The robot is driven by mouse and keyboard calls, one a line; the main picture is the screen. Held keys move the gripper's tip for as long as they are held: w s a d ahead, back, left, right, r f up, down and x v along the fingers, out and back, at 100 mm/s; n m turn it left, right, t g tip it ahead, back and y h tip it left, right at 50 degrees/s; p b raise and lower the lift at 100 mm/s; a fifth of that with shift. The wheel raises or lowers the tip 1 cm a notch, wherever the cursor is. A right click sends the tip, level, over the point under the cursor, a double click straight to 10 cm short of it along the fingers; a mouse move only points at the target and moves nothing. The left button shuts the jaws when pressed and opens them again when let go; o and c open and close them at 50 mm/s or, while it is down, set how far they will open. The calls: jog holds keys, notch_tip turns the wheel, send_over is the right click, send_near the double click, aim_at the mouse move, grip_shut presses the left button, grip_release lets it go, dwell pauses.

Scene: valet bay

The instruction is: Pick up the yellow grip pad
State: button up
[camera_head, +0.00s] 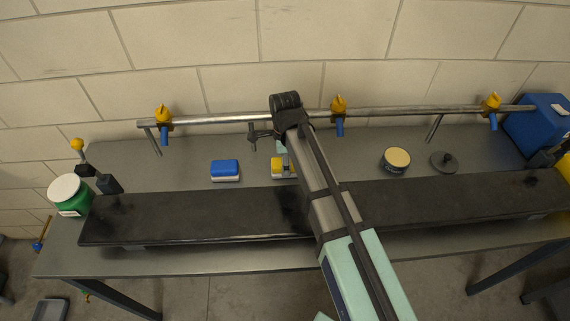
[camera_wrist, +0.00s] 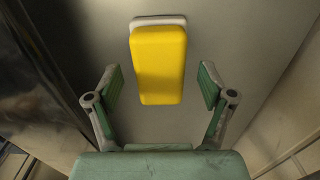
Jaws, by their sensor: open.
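The yellow grip pad (camera_wrist: 158,66) has a white layer along its far edge. In the wrist view it lies on the grey table between and a little beyond my open fingers. In the head view the yellow pad (camera_head: 277,168) shows only partly, behind my arm. My gripper (camera_wrist: 160,88) is open and empty, with one finger on each side of the pad and apart from it. In the head view my gripper (camera_head: 283,148) is above the table, mostly hidden by my wrist.
A blue pad (camera_head: 225,168) lies left of the yellow one. A round tin (camera_head: 396,160) and a dark disc with a knob (camera_head: 444,161) are to the right. A metal rail (camera_head: 220,120) with yellow-and-blue clamps runs behind. A long black slab (camera_head: 190,219) lies in front.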

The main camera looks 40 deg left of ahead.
jog(key=shift+f, duration=0.4)
jog(key=c, duration=1.2)
jog(key=shift+c, duration=0.2)
jog(key=shift+r, duration=0.1)
notch_tip(320, 180, up, 20)
jog(key=b, duration=0.4)
jog(key=shift+b, duration=0.3)
